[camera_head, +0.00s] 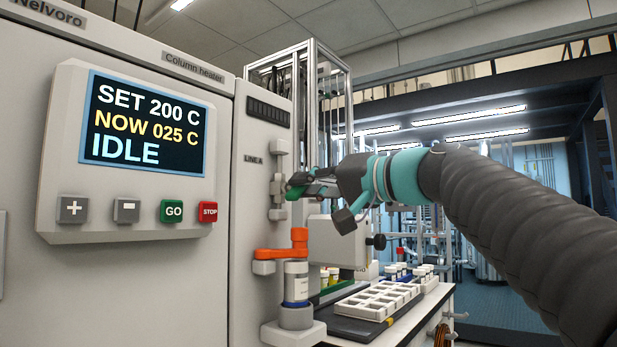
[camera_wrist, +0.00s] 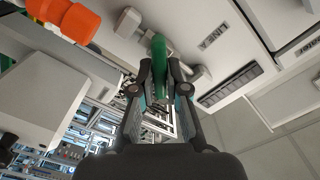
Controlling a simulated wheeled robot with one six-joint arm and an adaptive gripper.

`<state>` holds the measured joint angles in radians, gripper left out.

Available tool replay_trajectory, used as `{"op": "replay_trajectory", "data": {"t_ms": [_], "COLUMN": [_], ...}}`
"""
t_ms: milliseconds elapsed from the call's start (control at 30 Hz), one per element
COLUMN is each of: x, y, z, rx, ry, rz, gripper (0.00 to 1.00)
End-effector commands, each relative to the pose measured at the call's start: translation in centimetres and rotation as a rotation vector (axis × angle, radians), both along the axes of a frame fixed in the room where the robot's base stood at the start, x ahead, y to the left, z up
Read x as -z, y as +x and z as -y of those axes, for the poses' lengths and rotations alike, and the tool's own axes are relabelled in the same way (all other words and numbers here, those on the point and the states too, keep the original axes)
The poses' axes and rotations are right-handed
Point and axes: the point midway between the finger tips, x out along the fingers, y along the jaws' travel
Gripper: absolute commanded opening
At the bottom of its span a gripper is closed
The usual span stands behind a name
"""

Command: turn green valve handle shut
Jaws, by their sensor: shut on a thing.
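The green valve handle (camera_head: 294,193) is on the grey cabinet's narrow side panel, just below pale pipe fittings (camera_head: 278,165). In the wrist view the green handle (camera_wrist: 159,52) lies lengthwise between my two fingers, and its far end meets a pale valve body. My gripper (camera_head: 312,184) reaches in from the right and is shut on the handle. The wrist view shows my gripper (camera_wrist: 158,82) with one finger on each side of it. In the head view the fingers hide part of the handle.
A white box-shaped device (camera_head: 332,243) stands below my gripper. A white compartment tray (camera_head: 378,300) lies on the bench. The heater's screen (camera_head: 147,124) reads IDLE.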

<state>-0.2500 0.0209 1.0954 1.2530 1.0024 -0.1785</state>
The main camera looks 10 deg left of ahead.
Motion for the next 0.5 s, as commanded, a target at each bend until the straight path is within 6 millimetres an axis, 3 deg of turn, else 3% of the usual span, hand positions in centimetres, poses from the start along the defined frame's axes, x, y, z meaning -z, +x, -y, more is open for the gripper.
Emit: {"op": "replay_trajectory", "data": {"t_ms": [500], "x": [-0.01], "y": [0.05], "z": [0.03], "rx": [-0.001], "ry": [0.181], "rz": [-0.436], "gripper": [0.0]}}
